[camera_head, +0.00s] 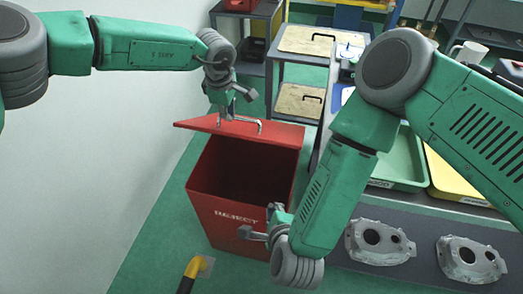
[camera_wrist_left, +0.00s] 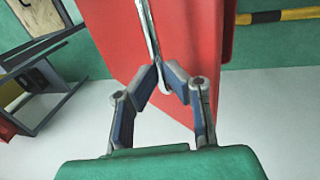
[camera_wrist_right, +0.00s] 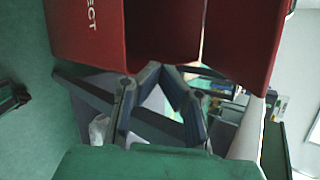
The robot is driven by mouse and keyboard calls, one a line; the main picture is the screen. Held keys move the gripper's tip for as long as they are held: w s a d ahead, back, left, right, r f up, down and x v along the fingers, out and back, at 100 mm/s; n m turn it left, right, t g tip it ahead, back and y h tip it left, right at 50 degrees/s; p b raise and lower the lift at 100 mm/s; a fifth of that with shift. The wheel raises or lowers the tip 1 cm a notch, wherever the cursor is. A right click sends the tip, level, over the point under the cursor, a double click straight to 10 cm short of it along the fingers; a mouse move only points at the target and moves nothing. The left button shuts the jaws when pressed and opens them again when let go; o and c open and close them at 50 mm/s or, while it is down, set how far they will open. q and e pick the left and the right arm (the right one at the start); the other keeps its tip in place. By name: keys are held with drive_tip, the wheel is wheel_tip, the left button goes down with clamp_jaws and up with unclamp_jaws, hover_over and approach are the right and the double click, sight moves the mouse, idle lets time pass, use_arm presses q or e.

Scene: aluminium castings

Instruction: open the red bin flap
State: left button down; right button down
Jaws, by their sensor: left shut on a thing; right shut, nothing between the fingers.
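The red bin (camera_head: 228,208), marked REJECT, stands on the green floor with its dark inside showing. Its red flap (camera_head: 200,124) is raised at the bin's far side, seen nearly edge-on, and fills much of the left wrist view (camera_wrist_left: 200,40). My left gripper (camera_head: 228,112) is shut on the flap's metal handle (camera_head: 250,122); the handle bar (camera_wrist_left: 149,32) runs between its fingertips (camera_wrist_left: 165,80). My right gripper (camera_head: 258,226) is shut and empty in front of the bin's near face, whose lettering also shows in the right wrist view (camera_wrist_right: 90,25).
A white wall (camera_head: 80,160) lies close on the left. A yellow-and-black post (camera_head: 192,272) stands at the front. On the right are a dark bench with castings (camera_head: 380,243), a green tray (camera_head: 405,160) and a yellow tray (camera_head: 455,178). A cart (camera_head: 300,75) stands behind.

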sight(265, 140)
drive_tip(key=w+a+r+m+t+h, duration=0.1)
drive_tip(key=a+r+m+h, duration=0.25)
drive_tip(key=m, duration=0.55)
drive_tip(key=w+a+r+m+t+h, duration=0.15)
drive_tip(key=r+m, duration=0.25)
drive_tip(key=m, duration=0.5)
drive_tip(key=w+d, duration=0.3)
drive_tip(key=w, duration=0.7)
drive_tip(key=shift+w+d+f, duration=0.15)
drive_tip(key=shift+w, duration=0.2)
drive_tip(key=shift+w+d+r+g, duration=0.2)
drive_tip(key=shift+w+r, duration=0.15)
drive_tip(key=shift+r, duration=0.2)
drive_tip(key=shift+w+d+r+g, duration=0.1)
drive_tip(key=shift+w+r+g, duration=0.05)
drive_tip(key=shift+w+r, duration=0.3)
